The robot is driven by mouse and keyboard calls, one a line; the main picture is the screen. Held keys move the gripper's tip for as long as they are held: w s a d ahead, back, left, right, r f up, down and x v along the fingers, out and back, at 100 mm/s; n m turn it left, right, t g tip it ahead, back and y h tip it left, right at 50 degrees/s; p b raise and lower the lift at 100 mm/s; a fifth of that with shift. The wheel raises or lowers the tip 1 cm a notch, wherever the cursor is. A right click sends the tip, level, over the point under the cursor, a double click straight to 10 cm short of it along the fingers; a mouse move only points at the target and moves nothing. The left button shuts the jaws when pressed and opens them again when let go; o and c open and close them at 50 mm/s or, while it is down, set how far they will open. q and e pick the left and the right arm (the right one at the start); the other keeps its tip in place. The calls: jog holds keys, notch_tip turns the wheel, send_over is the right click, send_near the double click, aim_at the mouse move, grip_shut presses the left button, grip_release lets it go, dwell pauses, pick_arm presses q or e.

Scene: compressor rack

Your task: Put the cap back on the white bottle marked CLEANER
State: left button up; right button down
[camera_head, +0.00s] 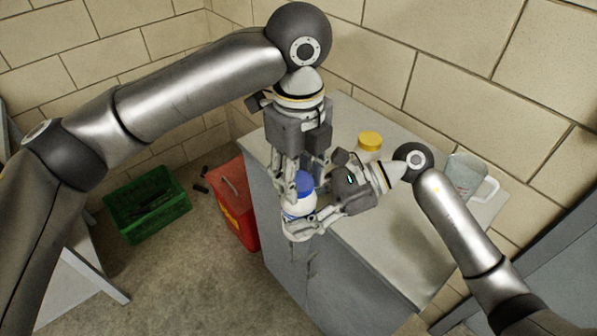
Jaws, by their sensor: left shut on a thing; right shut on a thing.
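A white bottle (299,207) is near the picture's middle, at the front edge of the grey cabinet. Its label is too small to read. A blue cap (304,184) is right at the top of the bottle; I cannot tell whether it is seated or just above the neck. My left gripper (302,182) comes down from above and is shut on the blue cap. My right gripper (302,222) comes from the right and is shut on the white bottle's body. The fingers partly hide the bottle and the cap.
On the cabinet top (393,245), a yellow-capped container (370,141) stands behind my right wrist, and a clear jug (466,176) stands at the right. A red container (233,203) and a green crate (147,207) are on the floor at left. The cabinet top's front right is clear.

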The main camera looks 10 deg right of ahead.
pick_arm(q)
jog(key=m, duration=1)
jog(key=shift+w+m, duration=0.1)
jog(key=shift+m, duration=0.3)
jog(key=m, duration=1)
jog(key=shift+m, duration=0.3)
jog(key=o, duration=0.7)
jog(key=shift+c, duration=0.2)
